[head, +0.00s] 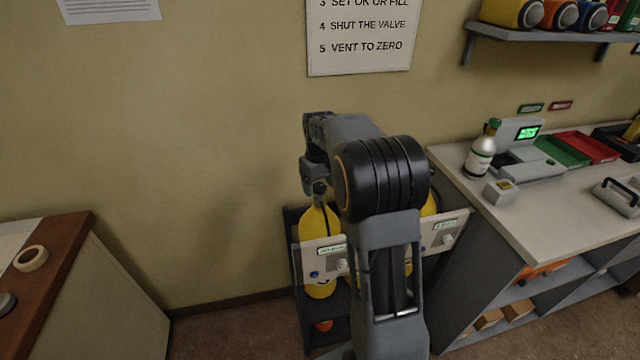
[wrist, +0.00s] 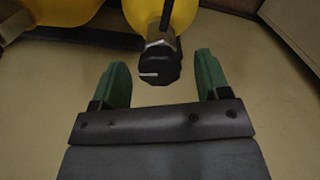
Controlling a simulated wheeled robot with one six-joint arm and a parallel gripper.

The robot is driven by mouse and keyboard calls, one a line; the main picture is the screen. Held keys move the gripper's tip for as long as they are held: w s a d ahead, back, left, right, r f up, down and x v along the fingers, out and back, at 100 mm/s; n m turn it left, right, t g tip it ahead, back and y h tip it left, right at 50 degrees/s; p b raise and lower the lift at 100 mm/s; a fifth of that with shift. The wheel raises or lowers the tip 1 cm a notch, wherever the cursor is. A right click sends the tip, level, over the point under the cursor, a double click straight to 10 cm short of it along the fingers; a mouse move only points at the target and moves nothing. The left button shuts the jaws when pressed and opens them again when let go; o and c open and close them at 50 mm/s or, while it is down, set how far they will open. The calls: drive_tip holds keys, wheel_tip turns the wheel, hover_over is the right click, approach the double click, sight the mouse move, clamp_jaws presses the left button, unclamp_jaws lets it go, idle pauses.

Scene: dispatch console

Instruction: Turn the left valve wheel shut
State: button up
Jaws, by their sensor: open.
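The left yellow cylinder (head: 318,222) stands upright in a dark rack, partly hidden behind my arm in the head view. Its valve wheel (wrist: 159,72) is a black knob with a white mark, on a metal neck above the yellow cylinder top (wrist: 150,14) in the wrist view. My gripper (wrist: 162,75) is open, with one green finger on each side of the wheel and a gap on both sides. In the head view the gripper is largely hidden by my arm, above the left cylinder. A second yellow cylinder (head: 429,205) stands to the right, mostly hidden by my arm.
White panels with small knobs, one of them the left panel (head: 322,258), front the cylinders. A counter (head: 540,215) with a bottle (head: 481,156) and trays stands close on the right. A wood-edged desk (head: 70,250) is at the left. The floor between desk and rack is clear.

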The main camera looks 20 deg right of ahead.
drive_tip(key=shift+c, duration=0.3)
drive_tip(key=c, duration=0.8)
drive_tip(key=shift+d, duration=0.15)
drive_tip(key=shift+c, duration=0.3)
drive_tip(key=shift+r+m+p, duration=0.1)
drive_tip(key=shift+m+p, duration=0.6)
drive_tip(key=shift+m, duration=1.3)
drive_tip(key=m+p, duration=0.1)
drive_tip(key=m, duration=0.5)
drive_tip(key=m+p, duration=0.1)
drive_tip(key=m, duration=0.4)
drive_tip(key=shift+m, duration=2.5)
